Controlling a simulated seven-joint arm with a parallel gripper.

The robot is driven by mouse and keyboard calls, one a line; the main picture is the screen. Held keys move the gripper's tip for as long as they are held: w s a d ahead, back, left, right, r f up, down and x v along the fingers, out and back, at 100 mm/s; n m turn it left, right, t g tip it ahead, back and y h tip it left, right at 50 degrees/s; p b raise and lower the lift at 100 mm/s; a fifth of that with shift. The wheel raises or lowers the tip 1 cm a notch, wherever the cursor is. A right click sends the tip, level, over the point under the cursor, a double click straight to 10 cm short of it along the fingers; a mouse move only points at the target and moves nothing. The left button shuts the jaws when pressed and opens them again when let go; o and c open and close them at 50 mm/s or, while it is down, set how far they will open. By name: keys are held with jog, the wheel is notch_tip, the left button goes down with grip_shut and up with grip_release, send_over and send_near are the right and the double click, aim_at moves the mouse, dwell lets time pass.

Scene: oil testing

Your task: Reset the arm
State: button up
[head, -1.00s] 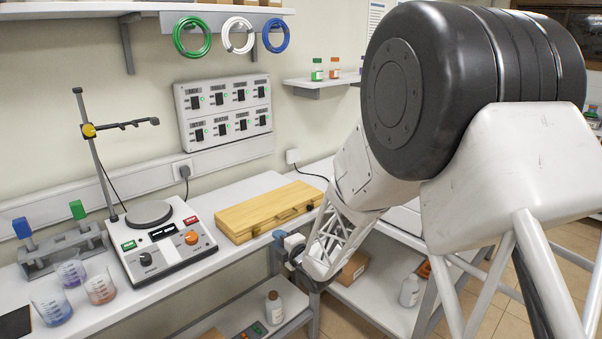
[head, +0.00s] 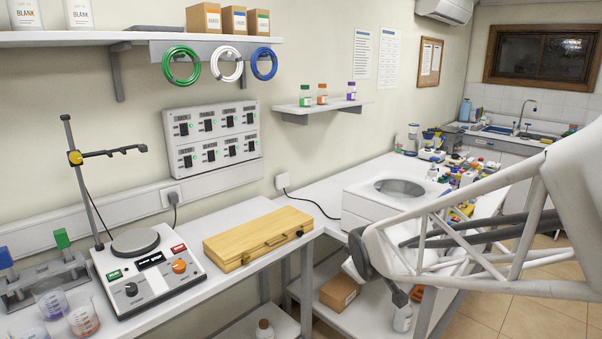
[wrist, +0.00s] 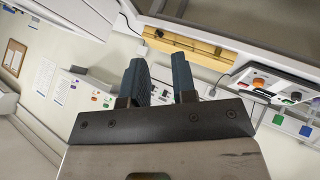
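My gripper (wrist: 159,62) shows in the wrist view with its two blue-grey fingers apart. Nothing is held between them, so it is open and empty. In the head view my white lattice arm link (head: 470,235) reaches in from the right edge, in front of the bench on the right. I cannot clearly make out my gripper's fingers in the head view. The wrist view is tilted, with the wall and bench equipment turned on their side.
A wooden case (head: 258,236) and a hotplate stirrer (head: 145,278) with a clamp stand are on the left bench. Beakers (head: 83,318) stand front left. A white box with a round opening (head: 398,190) is behind my arm. A cardboard box (head: 340,290) and bottle (head: 403,317) are on the lower shelf.

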jog(key=s+d+r+m+g, duration=0.1)
jog(key=s+m+g, duration=0.1)
jog(key=s, duration=0.6)
jog(key=s+d+r+m+g, duration=0.1)
jog(key=s+m, duration=0.3)
jog(key=s, duration=0.5)
jog(key=s+d+r+m+g, duration=0.1)
jog(key=s+d+m+g, duration=0.2)
jog(key=s, duration=0.6)
jog(key=shift+d+m, duration=0.25)
jog(key=shift+m, duration=0.05)
jog(key=shift+h, duration=0.3)
